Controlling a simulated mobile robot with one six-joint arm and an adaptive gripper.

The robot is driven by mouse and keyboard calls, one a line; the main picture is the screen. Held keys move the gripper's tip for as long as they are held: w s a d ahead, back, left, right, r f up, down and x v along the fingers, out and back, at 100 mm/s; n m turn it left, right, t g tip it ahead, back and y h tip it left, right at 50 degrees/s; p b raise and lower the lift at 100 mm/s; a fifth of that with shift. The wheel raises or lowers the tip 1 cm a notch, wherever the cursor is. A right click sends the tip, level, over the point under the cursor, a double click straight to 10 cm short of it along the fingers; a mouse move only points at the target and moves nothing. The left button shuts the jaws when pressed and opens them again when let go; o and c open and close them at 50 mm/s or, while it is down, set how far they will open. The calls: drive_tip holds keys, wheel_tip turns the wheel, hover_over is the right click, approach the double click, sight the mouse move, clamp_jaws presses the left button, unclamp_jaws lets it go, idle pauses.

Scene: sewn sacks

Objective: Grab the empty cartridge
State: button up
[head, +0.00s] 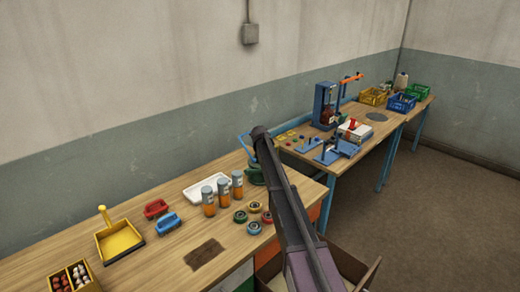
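Three upright cylinders that look like cartridges stand on the near wooden bench: a left one (208,201), a middle one (223,190) and a right one (237,184). Each shows orange low down and a greyish upper part. I cannot tell from here which of them is empty. My arm rises from the lower right and passes to the right of the cylinders, apart from them in the picture. My gripper cannot be made out; only dark arm links show.
A white tray (205,188) lies behind the cylinders, and several small round coloured pieces (254,207) lie in front. A yellow dustpan (118,240), red and blue brushes and a divided box (75,277) stand left. A second bench (375,139) holds a blue press (326,105) and crates.

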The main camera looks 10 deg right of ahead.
drive_tip(key=c, duration=1.2)
drive_tip(key=shift+r, duration=0.2)
wheel_tip(320, 180, up, 10)
drive_tip(key=p, duration=1)
drive_tip(key=shift+f, duration=0.2)
